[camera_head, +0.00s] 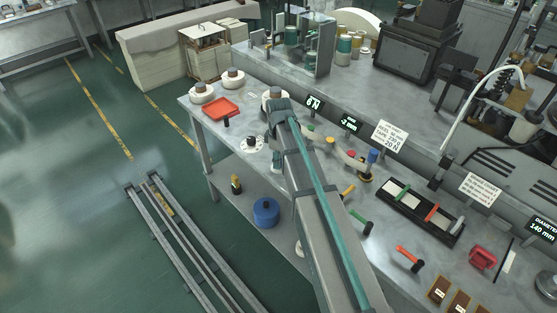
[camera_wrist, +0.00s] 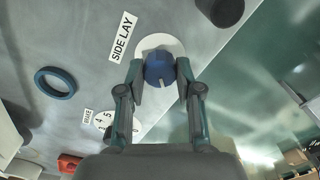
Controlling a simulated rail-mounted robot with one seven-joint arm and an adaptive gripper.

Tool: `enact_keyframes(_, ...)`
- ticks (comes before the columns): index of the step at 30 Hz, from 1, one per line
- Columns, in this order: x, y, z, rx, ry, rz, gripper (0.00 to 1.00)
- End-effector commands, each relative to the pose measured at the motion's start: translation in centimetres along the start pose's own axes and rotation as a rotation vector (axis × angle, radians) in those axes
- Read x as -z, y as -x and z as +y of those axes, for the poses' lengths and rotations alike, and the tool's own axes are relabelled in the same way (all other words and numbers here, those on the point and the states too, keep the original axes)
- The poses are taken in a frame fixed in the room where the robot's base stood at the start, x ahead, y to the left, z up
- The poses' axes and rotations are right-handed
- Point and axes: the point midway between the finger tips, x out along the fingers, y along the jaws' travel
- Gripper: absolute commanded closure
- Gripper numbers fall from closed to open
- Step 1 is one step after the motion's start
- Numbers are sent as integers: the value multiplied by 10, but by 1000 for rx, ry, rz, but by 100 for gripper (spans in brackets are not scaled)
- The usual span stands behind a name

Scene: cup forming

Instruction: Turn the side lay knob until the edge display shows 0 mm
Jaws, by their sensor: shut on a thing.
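The side lay knob (camera_wrist: 159,70) is a round blue knob with a light pointer mark, on a white disc beside the SIDE LAY label (camera_wrist: 123,37). My gripper (camera_wrist: 160,76) has its two fingers shut on the knob, one on each side. A small dark display (camera_head: 351,123) with green digits, behind my arm on the bench, seems to read -2 mm. Another display (camera_head: 314,103) beside it reads 6 N.
A brake dial (camera_wrist: 100,122), a blue ring (camera_wrist: 55,82) and a black cylinder (camera_wrist: 228,10) are near the knob. A red tray (camera_head: 221,107) and white rolls (camera_head: 202,93) stand at the bench's left end. Colored-handled tools lie right of my arm.

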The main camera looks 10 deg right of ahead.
Motion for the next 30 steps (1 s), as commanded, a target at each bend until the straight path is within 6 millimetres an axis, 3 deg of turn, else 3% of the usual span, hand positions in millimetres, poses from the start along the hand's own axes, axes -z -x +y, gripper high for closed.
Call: enact_keyframes(30,0,0,0,-1,-966,0,100)
